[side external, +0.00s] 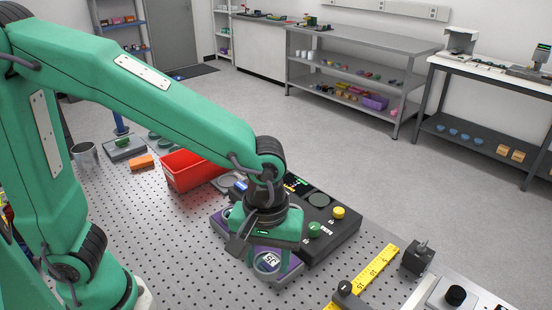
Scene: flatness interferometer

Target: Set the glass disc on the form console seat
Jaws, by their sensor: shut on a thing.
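My gripper (266,250) points down at the left front end of the dark console (335,235). It is shut on what looks like the glass disc (267,262), a clear round piece with a pale rim, seen just below the jaws. The disc is over a purple and grey block with a white label; I cannot tell whether it touches the block. The jaws and wrist hide part of the disc. The console has a green knob (314,229), a yellow knob (339,212) and a round grey-green area (319,200) on top.
A red bin (190,171) and an orange block (142,162) stand at the left on the perforated table (180,240). A yellow ruler (370,275) and a small dark block (417,258) are at the right front.

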